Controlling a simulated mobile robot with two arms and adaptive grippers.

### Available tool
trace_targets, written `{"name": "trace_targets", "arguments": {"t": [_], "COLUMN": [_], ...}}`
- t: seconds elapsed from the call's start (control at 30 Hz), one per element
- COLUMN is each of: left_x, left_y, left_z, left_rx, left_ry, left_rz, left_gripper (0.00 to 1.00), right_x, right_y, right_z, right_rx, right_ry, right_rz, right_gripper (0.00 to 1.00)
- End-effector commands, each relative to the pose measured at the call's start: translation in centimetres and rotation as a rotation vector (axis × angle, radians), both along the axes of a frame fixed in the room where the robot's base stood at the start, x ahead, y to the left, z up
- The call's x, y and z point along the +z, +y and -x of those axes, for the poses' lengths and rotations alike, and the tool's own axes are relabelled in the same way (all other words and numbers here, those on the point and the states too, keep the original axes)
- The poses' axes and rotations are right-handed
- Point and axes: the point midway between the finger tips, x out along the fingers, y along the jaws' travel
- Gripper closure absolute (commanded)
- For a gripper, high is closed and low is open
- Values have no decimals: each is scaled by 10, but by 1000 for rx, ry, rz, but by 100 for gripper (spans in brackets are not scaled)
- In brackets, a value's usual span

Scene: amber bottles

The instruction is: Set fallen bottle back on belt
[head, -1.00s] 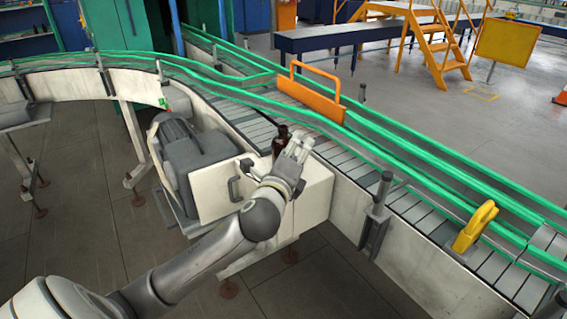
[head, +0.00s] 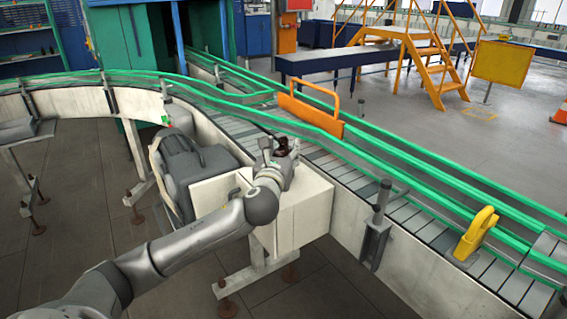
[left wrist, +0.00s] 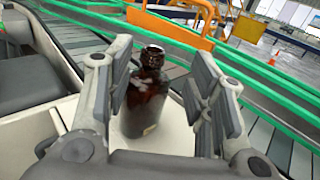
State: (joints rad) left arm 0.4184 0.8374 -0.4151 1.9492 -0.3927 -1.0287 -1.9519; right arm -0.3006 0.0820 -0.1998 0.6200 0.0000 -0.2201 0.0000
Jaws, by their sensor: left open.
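The amber bottle (left wrist: 146,95) stands upright on the white box-shaped housing (head: 305,205) beside the belt. In the left wrist view it is between the two open fingers of my left gripper (left wrist: 165,100), nearer the left finger; I cannot tell whether that finger touches it. In the head view my left gripper (head: 277,158) hides most of the bottle, and only its dark top (head: 284,146) shows. The conveyor belt (head: 345,172) of grey slats runs just behind the housing. My right gripper is not in view.
Green guide rails (head: 395,150) line the belt. An orange gate (head: 309,112) spans it behind my gripper, and a yellow bracket (head: 475,234) stands farther right. A grey motor (head: 190,165) sits left of the housing. A dark post (head: 379,225) stands at the belt's near side.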

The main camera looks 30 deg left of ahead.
Motion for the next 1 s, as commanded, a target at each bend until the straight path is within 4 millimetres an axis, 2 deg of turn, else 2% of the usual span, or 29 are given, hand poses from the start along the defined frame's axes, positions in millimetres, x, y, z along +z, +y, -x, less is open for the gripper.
{"name": "trace_targets", "arguments": {"t": [0.27, 0.43, 0.6, 0.9, 0.93, 1.0], "left_x": [-1, -4, -4, -5, -5, -5], "left_y": [10, 23, 28, 30, 29, 29], "left_z": [-15, -33, -47, -50, -50, -50], "left_rx": [1, 1, -1, -1, -1, -1], "left_ry": [1, 0, -1, -1, -1, -1], "left_rz": [1, 2, 3, 2, 2, 2], "left_gripper": [51, 51, 51, 51, 52, 61], "right_x": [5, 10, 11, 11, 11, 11], "right_y": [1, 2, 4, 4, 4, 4], "right_z": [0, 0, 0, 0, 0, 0], "right_rx": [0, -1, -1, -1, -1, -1], "right_ry": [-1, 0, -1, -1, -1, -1], "right_rz": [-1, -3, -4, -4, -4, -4], "right_gripper": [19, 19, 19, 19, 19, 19]}}
